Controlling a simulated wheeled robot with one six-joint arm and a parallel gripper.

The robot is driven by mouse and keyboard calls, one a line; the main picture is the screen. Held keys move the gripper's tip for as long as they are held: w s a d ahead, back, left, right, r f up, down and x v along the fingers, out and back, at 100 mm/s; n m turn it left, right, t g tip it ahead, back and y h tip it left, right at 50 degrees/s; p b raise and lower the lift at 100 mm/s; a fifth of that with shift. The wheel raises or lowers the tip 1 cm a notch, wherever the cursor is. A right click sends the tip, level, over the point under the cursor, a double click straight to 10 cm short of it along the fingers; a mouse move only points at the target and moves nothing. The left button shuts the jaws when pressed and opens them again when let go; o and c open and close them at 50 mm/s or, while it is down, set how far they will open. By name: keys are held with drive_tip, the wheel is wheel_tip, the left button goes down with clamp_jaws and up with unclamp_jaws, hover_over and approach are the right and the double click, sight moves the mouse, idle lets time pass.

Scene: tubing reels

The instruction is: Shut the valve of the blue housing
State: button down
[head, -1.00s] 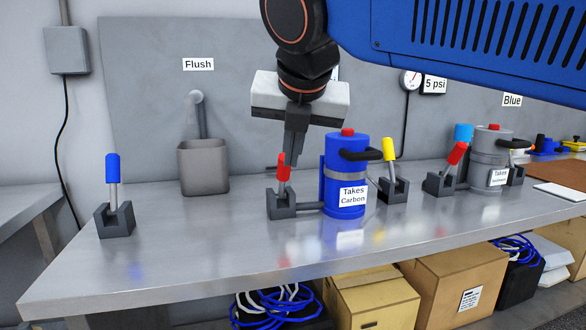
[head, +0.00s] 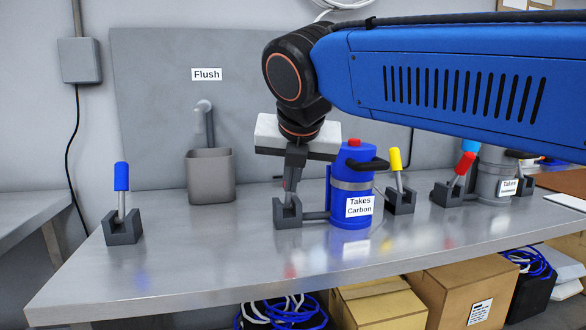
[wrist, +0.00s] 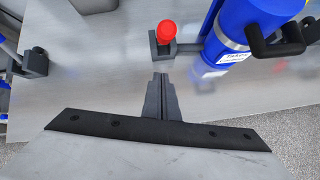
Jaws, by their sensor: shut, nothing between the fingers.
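The blue housing (head: 344,168), labelled "Takes Carbon", stands upright on the bench with a red cap and a black handle. A dark valve block (head: 288,214) sits just left of it, joined by a short pipe. Its red lever grip (wrist: 166,32) shows nearly end-on in the wrist view; in the head view my fingers hide it. My gripper (head: 291,186) is shut and empty, pointing down in front of the lever. In the wrist view, the closed fingertips (wrist: 160,78) are just below the grip; I cannot tell whether they touch the lever.
A yellow-handled valve (head: 396,178) stands right of the housing, with a grey housing (head: 492,168) and red-handled valve (head: 460,178) beyond. A blue-handled valve (head: 122,203) is at far left. A grey cup (head: 210,178) stands under the Flush spout. The front bench (head: 220,265) is clear.

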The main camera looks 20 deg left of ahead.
drive_tip(key=w+a+f, duration=0.1)
drive_tip(key=w+a, duration=0.1)
drive_tip(key=w, duration=0.3)
drive_tip(key=shift+w+f, duration=0.15)
drive_tip(key=shift+w, duration=0.15)
idle(0.4)
